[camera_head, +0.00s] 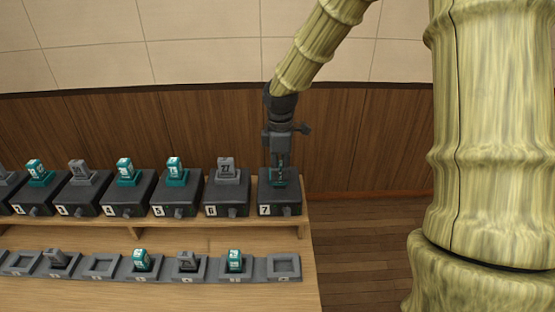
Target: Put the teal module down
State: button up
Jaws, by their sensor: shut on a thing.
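My gripper (279,163) points straight down over the box numbered 7 (281,198), at the right end of the raised shelf. It is shut on a teal module (278,177), which is mostly hidden by the dark fingers. The module is at the top of box 7; I cannot tell whether it is fully seated there. Other teal modules stand on box 2 (36,171), box 4 (125,169) and box 5 (175,170).
Grey modules stand on box 3 (79,171) and box 6 (227,168). The lower row of trays holds teal and grey modules; the right-end tray (284,268) is empty. A wooden wall is behind. Open floor (365,235) lies right of the shelf.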

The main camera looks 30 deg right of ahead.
jog(key=w+d+p, duration=0.1)
jog(key=w, duration=0.1)
jog(key=w+d+f+p, duration=0.1)
jog(key=w+d, duration=0.1)
jog(key=w+d+p, duration=0.1)
jog(key=w, duration=0.2)
jog(key=shift+d+f, duration=0.25)
jog(key=shift+f, duration=0.05)
jog(key=shift+w+f+p, duration=0.1)
jog(key=shift+f+p, duration=0.5)
jog(key=shift+f, duration=0.7)
jog(key=shift+f, duration=0.15)
jog(key=o, duration=1)
notch_tip(320, 180, up, 12)
jog(key=b, duration=0.4)
jog(key=shift+r, duration=0.2)
